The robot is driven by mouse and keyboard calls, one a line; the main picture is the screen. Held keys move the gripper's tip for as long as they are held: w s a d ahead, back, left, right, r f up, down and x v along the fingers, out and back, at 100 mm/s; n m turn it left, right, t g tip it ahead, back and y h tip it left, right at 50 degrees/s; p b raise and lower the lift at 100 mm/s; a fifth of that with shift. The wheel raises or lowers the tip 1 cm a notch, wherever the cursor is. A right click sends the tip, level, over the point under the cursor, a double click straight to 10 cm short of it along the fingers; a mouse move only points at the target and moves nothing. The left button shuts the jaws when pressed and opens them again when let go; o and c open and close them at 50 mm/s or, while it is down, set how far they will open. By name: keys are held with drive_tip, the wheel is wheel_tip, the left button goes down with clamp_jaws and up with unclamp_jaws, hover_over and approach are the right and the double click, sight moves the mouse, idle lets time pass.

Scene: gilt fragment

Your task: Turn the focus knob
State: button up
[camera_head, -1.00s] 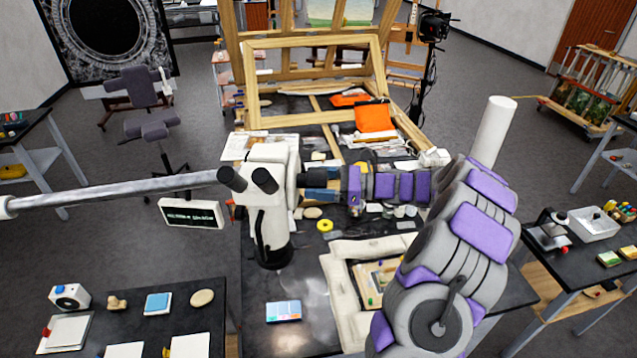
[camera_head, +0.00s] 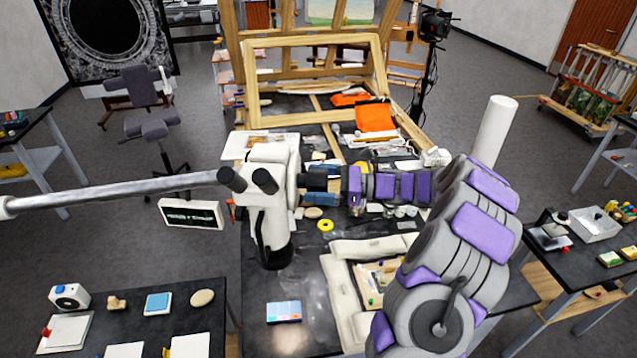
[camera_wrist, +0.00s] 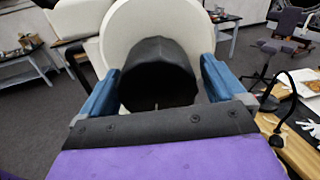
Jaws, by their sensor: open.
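The white microscope (camera_head: 272,215) with dark eyepieces stands on the black bench. Its focus knob (camera_head: 312,181) is a dark cylinder on the side facing my gripper. In the wrist view the knob (camera_wrist: 157,78) sits between the two blue fingers, in front of the microscope's round white housing (camera_wrist: 190,20). My gripper (camera_head: 320,184) reaches in from the right, with its fingers around the knob. The fingers (camera_wrist: 158,90) are open; a gap shows at the right finger, and contact at the left finger is unclear.
A metal boom (camera_head: 120,192) runs in from the left to the microscope. A small display sign (camera_head: 192,214) hangs beside it; its text is unreadable. A padded frame (camera_head: 345,290) and a yellow tape roll (camera_head: 325,226) lie on the bench. A wooden frame (camera_head: 315,82) stands behind.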

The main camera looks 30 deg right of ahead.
drive_tip(key=shift+s+d, duration=0.1)
drive_tip(key=b+v, duration=0.1)
drive_tip(key=v, duration=1.6)
drive_tip(key=shift+d, duration=0.1)
drive_tip(key=w+a+p, duration=0.1)
drive_tip(key=w+a, duration=0.2)
drive_tip(key=a, duration=0.2)
drive_tip(key=w+a+n+p, duration=0.1)
drive_tip(key=w+a, duration=0.2)
drive_tip(key=a, duration=0.2)
drive_tip(key=w+a+n+p, duration=0.1)
drive_tip(key=w+a, duration=0.2)
drive_tip(key=a, duration=0.2)
drive_tip(key=shift+w+r, duration=0.1)
drive_tip(key=shift+w, duration=0.1)
drive_tip(key=shift+c, duration=0.2)
